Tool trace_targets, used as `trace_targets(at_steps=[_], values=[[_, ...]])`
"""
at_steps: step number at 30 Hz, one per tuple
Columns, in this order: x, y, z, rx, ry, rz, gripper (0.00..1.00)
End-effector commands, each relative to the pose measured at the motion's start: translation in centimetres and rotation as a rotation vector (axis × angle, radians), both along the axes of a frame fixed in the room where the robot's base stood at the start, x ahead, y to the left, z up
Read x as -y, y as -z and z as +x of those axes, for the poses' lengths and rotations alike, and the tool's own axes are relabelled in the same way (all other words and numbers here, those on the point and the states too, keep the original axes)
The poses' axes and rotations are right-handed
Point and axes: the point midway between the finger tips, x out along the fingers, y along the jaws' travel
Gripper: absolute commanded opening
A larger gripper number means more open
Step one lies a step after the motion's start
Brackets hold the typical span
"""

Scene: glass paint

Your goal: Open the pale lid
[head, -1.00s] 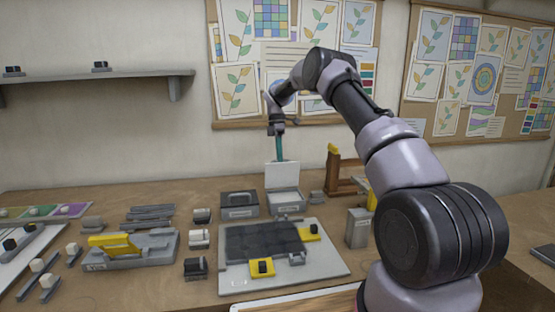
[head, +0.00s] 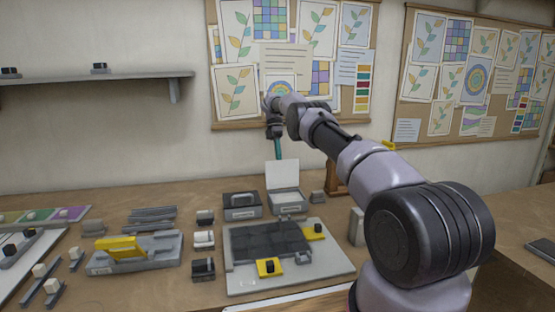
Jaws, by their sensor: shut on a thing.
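The pale lid (head: 283,174) stands upright at the back of a small grey-and-white box (head: 287,208) near the rear of the table. The box is open toward the front. My gripper (head: 276,138) is above and slightly left of the lid, shut on a slim teal tool (head: 278,150). The tool points down, and its lower end is at the lid's top edge in the picture. I cannot tell whether it touches the lid or is behind it. The fingers are small and partly dark.
A grey box with a dark handle (head: 241,205) stands just left of the open box. A dark panel on a pale board (head: 331,262) with yellow clamps (head: 269,267) is in front. A brown wooden stand (head: 336,180) is to the right. The wall is behind.

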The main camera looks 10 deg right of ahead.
Motion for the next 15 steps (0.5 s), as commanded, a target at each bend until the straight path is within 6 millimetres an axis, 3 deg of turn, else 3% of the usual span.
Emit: trace_targets(at_steps=[12, 13, 15], values=[[0.12, 0.12, 0.01, -0.001, -0.001, 0.000, 0.00], [0.12, 0.12, 0.01, -0.001, -0.001, 0.000, 0.20], [0.12, 0.10, 0.01, -0.001, -0.001, 0.000, 0.42]])
